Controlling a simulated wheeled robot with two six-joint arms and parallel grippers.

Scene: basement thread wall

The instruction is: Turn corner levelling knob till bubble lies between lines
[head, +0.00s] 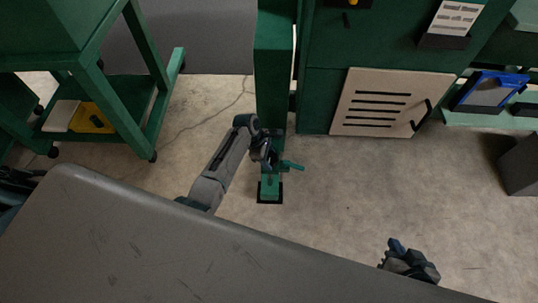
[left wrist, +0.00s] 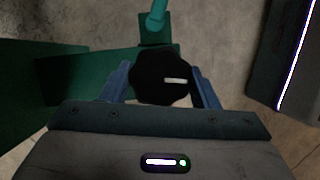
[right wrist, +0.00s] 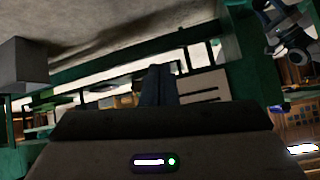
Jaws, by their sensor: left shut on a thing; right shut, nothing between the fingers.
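A black lobed knob (left wrist: 160,76) with a white mark sits between the fingers of my left gripper (left wrist: 162,88) in the left wrist view. The gripper is shut on it. In the head view my left gripper (head: 266,150) is at the green foot (head: 270,188) of the machine's corner post, and it hides most of the knob there. My right gripper (head: 396,246) is shut and empty above the floor at the lower right; its closed fingers show in the right wrist view (right wrist: 158,85). I cannot make out a bubble or level lines in any view.
A teal lever (head: 292,166) sticks out beside the foot. A green trolley (head: 125,95) with a yellow item stands at the left. A slotted beige panel (head: 385,102) leans at the back. A grey surface (head: 150,250) fills the lower left. Floor right of the foot is clear.

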